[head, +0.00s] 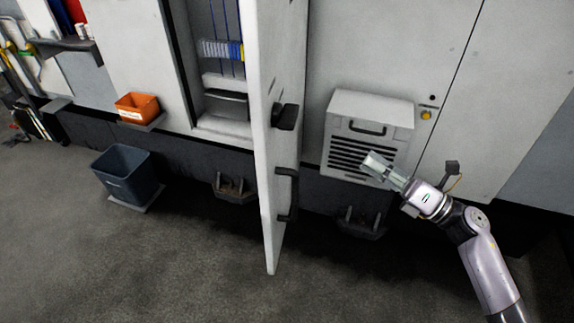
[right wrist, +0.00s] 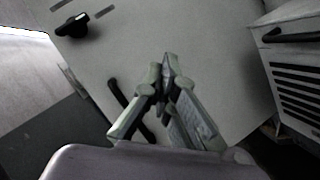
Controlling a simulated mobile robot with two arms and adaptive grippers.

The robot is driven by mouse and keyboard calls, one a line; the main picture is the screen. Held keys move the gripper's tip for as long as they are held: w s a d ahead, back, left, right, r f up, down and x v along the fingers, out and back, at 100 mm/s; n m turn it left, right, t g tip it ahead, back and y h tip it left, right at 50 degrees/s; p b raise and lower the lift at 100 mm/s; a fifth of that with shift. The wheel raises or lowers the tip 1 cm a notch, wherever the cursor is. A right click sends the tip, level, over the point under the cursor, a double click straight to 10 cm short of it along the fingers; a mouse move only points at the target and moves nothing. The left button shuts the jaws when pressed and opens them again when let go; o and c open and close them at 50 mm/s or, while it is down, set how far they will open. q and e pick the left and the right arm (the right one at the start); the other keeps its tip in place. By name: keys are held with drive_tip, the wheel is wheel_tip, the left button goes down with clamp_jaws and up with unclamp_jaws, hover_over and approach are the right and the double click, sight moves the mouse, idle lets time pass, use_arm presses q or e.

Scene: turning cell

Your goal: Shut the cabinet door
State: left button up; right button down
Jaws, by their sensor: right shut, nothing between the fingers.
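The cabinet door (head: 284,150) is a pale grey panel that stands open and swung outward, nearly edge-on in the head view. Its face (right wrist: 200,35) fills much of the right wrist view. A dark latch knob (head: 285,117) and a dark bar handle (head: 287,192) are on its right-hand face. They also show in the right wrist view as the knob (right wrist: 72,25) and the bar (right wrist: 118,92). The cabinet opening (head: 222,80) to the left shows shelves and blue items. My right gripper (head: 370,160) is shut and empty, right of the door and apart from it in the head view. My left gripper is out of view.
A vented grey box (head: 370,112) on the wall is behind my right gripper. A blue-grey bin (head: 127,178) stands on the floor at left, below an orange tray (head: 137,107). The floor (head: 190,275) in front of the cabinet is clear.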

drive_tip(key=s+a+r+n+g, duration=0.5)
drive_tip(key=s+r+n+g, duration=0.3)
drive_tip(key=n, duration=0.5)
drive_tip(key=p, duration=0.7)
approach(271, 161)
drive_tip(key=shift+n, duration=0.3)
drive_tip(key=a, duration=0.3)
drive_tip(key=w+a, duration=0.1)
drive_tip(key=a, duration=0.1)
drive_tip(key=shift+a+r, duration=0.3)
drive_tip(key=shift+w+a+f, duration=0.15)
drive_tip(key=shift+a, duration=0.45)
drive_tip(key=shift+a+f, duration=0.1)
